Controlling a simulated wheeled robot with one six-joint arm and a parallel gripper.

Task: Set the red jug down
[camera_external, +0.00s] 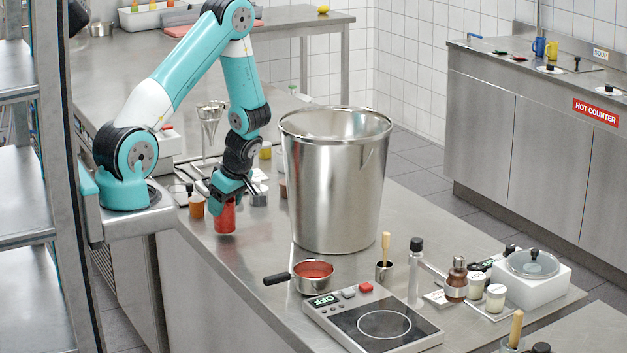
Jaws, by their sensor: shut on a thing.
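The red jug (225,217) is held below my gripper (222,197), near the left edge of the steel counter (240,262). My gripper is shut on the upper part of the jug and hides its top. The jug looks upright. Its bottom is at or just above the counter surface; I cannot tell whether it touches.
A tall steel bucket (335,185) stands to the right of the jug. A pan with red contents (313,270) and a hotplate (372,320) are in front. An orange-brown container (196,207) is close on the left. Bare counter lies in front of the jug.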

